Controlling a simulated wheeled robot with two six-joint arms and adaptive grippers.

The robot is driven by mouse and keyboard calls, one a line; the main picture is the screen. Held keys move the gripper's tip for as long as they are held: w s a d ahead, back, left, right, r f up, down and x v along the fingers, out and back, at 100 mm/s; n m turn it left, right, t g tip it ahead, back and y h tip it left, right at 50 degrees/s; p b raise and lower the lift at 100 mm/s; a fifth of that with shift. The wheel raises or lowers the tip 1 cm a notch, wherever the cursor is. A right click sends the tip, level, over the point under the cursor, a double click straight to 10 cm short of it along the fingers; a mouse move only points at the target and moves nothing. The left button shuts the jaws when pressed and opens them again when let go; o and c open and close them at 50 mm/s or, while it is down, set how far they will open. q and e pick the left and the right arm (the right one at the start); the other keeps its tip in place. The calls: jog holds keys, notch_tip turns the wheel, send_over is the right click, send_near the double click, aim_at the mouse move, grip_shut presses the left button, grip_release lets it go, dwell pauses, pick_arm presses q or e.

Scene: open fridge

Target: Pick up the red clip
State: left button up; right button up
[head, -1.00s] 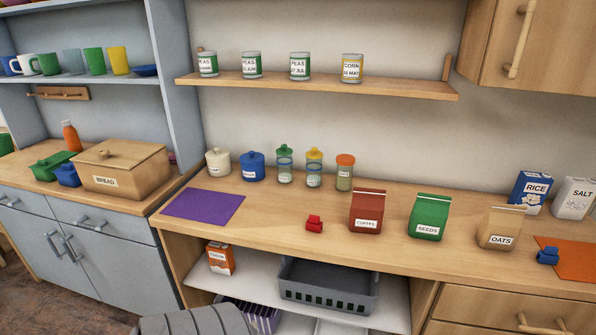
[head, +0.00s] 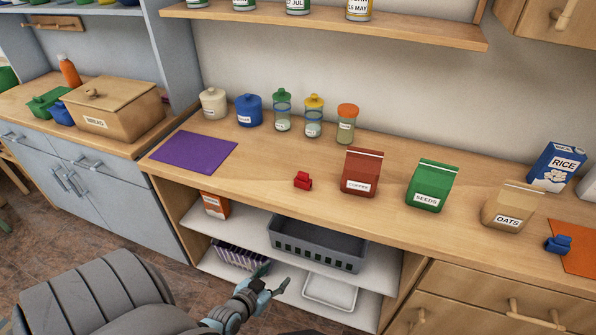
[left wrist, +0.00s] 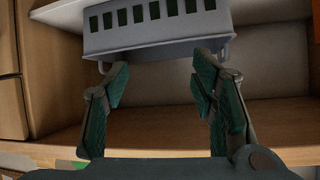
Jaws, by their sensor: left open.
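The red clip (head: 303,181) lies on the wooden counter, left of the red-brown coffee bag (head: 361,172) and right of the purple mat. My left gripper (head: 270,278) is low in front of the counter, below the clip and near the open shelves. It is open and empty. In the left wrist view my open left gripper (left wrist: 158,75) faces the grey basket on the shelf, and the clip does not show there. My right gripper is not in view.
A purple mat (head: 194,152), jars and the green seeds bag (head: 432,185) stand around the clip on the counter (head: 262,182). The counter's front edge lies above my gripper. A grey basket (head: 318,250) and white tray (head: 330,291) sit on shelves below.

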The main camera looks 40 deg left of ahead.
aim_at(302, 175)
pick_arm(q)
jog(key=w+a+r+n+t+y, duration=0.1)
jog(key=w+a+r+t, duration=0.2)
jog(key=r, duration=0.7)
jog(key=w+r+n+t+y, duration=0.15)
jog(key=w+r, duration=0.35)
jog(key=r, duration=0.6)
jog(key=shift+m+t, duration=0.25)
jog(key=shift+t, duration=0.3)
jog(key=b+x, duration=0.3)
jog(key=x, duration=1.1)
jog(key=shift+a+r+b, duration=0.1)
jog(key=shift+r+b, duration=0.05)
jog(key=shift+b, duration=0.2)
jog(key=shift+s+r, duration=0.1)
jog(key=c, duration=1)
